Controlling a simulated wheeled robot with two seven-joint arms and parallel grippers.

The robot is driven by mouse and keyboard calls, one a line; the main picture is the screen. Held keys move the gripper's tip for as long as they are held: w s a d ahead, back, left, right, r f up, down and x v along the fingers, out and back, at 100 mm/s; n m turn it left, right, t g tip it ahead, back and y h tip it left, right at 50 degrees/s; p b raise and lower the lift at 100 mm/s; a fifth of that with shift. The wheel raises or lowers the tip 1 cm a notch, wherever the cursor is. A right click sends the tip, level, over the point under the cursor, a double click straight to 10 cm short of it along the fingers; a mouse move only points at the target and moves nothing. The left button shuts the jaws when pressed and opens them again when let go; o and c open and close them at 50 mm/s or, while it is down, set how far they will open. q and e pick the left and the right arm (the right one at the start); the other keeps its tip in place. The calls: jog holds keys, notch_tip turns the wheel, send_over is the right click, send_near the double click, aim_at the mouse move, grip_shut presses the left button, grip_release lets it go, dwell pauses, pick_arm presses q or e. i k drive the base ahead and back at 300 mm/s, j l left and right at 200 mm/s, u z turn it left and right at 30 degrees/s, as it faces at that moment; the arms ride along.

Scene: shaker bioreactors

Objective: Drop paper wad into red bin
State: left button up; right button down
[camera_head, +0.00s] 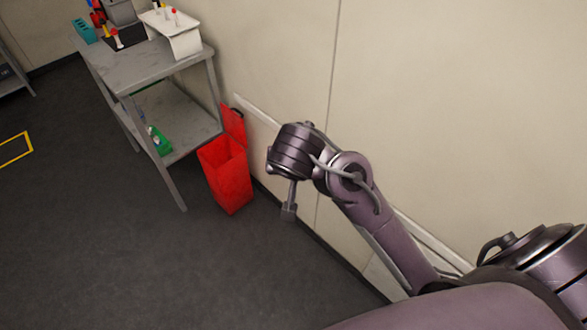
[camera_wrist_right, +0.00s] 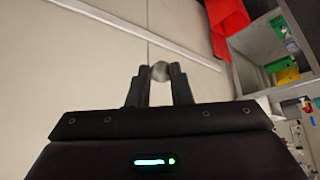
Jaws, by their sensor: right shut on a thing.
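The red bin (camera_head: 229,180) stands on the floor against the wall in the head view, beside the grey table, with its lid (camera_head: 233,124) raised at the back. My right gripper (camera_head: 289,213) hangs to the right of the bin in the head view, apart from it. In the right wrist view my right gripper (camera_wrist_right: 160,74) is shut on a small pale paper wad (camera_wrist_right: 160,71) between its fingertips. Part of the red bin (camera_wrist_right: 227,25) shows at the top of that view. The wad cannot be made out in the head view. My left gripper is not in view.
A grey two-level table (camera_head: 150,62) stands left of the bin, with a white rack (camera_head: 172,32) on top and a green item (camera_head: 158,140) on its lower shelf. The wall runs close behind my right arm. The dark floor at left is mostly clear.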

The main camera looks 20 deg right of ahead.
aim_at(248, 196)
jog(key=i+u, duration=0.1)
jog(key=i, duration=0.45)
jog(key=i+u, duration=0.15)
jog(key=i, duration=0.4)
jog(key=i+l+u, duration=0.1)
jog(key=i, duration=0.4)
jog(key=i+l+u, duration=0.15)
jog(key=i, duration=0.4)
jog(key=l, duration=0.1)
